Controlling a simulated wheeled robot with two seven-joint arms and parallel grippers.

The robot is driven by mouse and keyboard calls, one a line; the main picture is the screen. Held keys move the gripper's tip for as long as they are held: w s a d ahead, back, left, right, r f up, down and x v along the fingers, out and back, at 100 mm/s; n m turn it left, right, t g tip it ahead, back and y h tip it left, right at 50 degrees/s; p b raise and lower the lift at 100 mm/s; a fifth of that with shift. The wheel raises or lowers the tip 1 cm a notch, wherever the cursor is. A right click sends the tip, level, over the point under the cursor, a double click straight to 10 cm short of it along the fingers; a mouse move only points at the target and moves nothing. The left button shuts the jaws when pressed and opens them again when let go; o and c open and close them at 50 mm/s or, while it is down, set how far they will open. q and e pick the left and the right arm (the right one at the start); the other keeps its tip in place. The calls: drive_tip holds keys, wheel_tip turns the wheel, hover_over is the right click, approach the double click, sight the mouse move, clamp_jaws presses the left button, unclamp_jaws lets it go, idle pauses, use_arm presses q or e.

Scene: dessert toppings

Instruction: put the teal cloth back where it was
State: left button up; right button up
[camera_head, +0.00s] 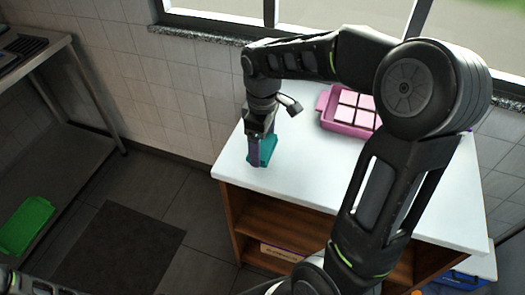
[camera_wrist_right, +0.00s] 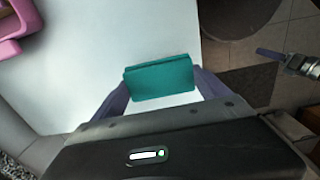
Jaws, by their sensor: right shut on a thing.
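The teal cloth (camera_head: 268,149) is a small folded block at the left front part of the white counter (camera_head: 300,150). My right gripper (camera_head: 256,160) reaches down over it and is shut on it. In the right wrist view the cloth (camera_wrist_right: 160,79) sits between the two purple fingers, above the white surface. I cannot tell whether it touches the counter. What seems to be my left gripper (camera_wrist_right: 272,53) shows at the right of the right wrist view, out beyond the counter edge; its jaw state is unclear.
A pink tray (camera_head: 326,121) with several pale squares stands at the back of the counter, partly behind my right arm. A window (camera_head: 300,12) is behind. A green tray (camera_head: 28,225) lies at the left on a metal shelf. The counter between cloth and pink tray is clear.

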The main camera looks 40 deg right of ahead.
sight(263, 153)
drive_tip(key=shift+f, duration=1.85)
drive_tip(key=shift+f, duration=0.1)
drive_tip(key=o, duration=1.1)
drive_tip(key=shift+o, duration=0.2)
wheel_tip(263, 153, up, 12)
drive_tip(key=shift+r, duration=0.15)
